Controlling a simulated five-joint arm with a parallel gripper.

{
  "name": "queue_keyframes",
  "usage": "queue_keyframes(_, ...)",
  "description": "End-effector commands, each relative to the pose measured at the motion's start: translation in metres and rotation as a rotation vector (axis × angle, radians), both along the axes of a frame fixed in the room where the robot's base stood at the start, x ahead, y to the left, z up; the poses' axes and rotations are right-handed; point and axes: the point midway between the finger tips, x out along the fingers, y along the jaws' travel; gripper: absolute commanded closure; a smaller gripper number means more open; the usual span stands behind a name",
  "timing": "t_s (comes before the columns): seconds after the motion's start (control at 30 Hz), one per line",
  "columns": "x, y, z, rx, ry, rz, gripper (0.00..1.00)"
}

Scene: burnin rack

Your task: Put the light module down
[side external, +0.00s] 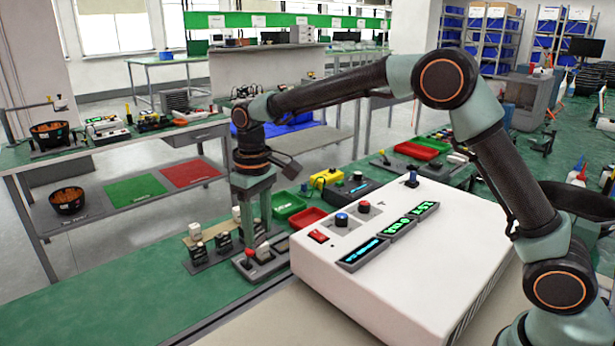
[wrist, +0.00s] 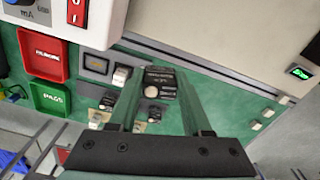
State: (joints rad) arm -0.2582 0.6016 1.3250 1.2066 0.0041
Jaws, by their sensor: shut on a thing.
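My gripper (side external: 255,236) points straight down over the green bench, just left of the white test box. In the wrist view my gripper (wrist: 160,85) has its two green fingers either side of a small dark module (wrist: 161,80) with a printed label and a pale round button; I take this as the light module. The fingers are shut on it. In the side view the fingers mostly hide it. I cannot tell whether its underside touches anything.
Several small modules with pale tops (side external: 198,250) stand left of my gripper, close by. A module with a red knob (side external: 263,252) is just in front. The white test box (side external: 420,265) fills the right. Red (wrist: 43,53) and green (wrist: 50,99) trays lie near it.

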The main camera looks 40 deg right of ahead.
Motion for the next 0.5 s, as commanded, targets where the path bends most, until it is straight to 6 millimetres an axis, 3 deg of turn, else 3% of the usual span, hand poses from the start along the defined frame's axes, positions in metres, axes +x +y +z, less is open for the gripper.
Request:
queue_keyframes(0.1,0.001,0.0,0.026,0.001,-0.004,0.0,1.0)
queue_keyframes(0.2,0.001,0.0,0.039,0.001,-0.003,0.0,1.0)
queue_keyframes(0.37,0.003,-0.002,0.051,0.0,0.0,-0.005,1.0)
queue_keyframes(0.5,0.017,-0.011,0.058,0.0,-0.001,-0.027,1.0)
